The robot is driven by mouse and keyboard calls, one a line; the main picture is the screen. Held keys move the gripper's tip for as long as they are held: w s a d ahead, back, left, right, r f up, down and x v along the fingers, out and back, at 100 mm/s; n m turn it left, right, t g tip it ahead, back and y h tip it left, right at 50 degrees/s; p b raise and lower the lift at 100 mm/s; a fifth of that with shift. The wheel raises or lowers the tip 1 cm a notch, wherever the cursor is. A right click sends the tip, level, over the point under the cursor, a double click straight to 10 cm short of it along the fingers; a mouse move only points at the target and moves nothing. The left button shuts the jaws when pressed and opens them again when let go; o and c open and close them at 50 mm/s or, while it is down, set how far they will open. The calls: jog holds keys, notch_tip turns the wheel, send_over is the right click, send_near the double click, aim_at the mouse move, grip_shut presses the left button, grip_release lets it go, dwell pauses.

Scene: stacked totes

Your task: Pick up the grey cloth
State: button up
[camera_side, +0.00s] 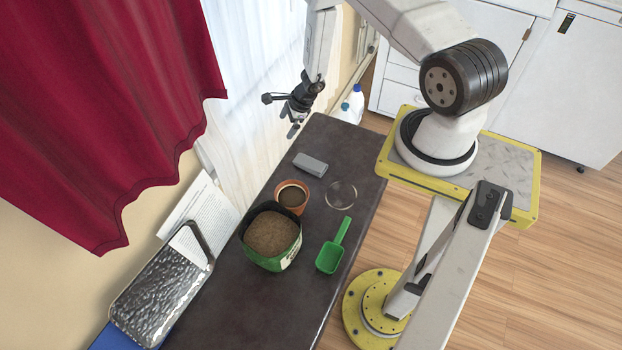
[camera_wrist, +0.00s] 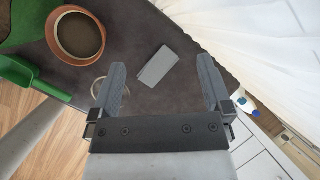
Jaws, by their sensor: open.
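The grey cloth (camera_side: 310,164) is a small, flat, folded-looking rectangle on the dark table, just behind the terracotta pot in the side view. In the wrist view the cloth (camera_wrist: 158,66) lies beyond my fingertips, roughly midway between them. My gripper (camera_side: 292,131) is in the air near the far end of the table, above and apart from the cloth. In the wrist view my gripper (camera_wrist: 162,72) has its two fingers spread wide with nothing between them.
On the dark table (camera_side: 345,150) stand a terracotta pot (camera_side: 292,196) of soil, a green bag of soil (camera_side: 273,234), a clear round dish (camera_side: 341,195) and a green scoop (camera_side: 334,248). A metallic tray (camera_side: 160,290) is at the left. A white curtain (camera_side: 250,90) hangs along the left side.

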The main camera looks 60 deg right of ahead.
jog(key=s+d+f+m+h, duration=0.1)
jog(key=s+d+f+m, duration=0.3)
jog(key=f, duration=0.4)
jog(key=m+h, duration=0.2)
jog(key=m, duration=0.4)
send_near(314, 163)
jog(key=shift+w+d+f, duration=0.15)
jog(key=shift+f, duration=0.25)
jog(key=shift+w+d+f, duration=0.15)
jog(key=shift+f, duration=0.3)
jog(key=shift+x, duration=1.3)
jog(key=shift+a+f, duration=0.1)
jog(key=shift+x, duration=2.45)
jog(key=shift+a, duration=0.2)
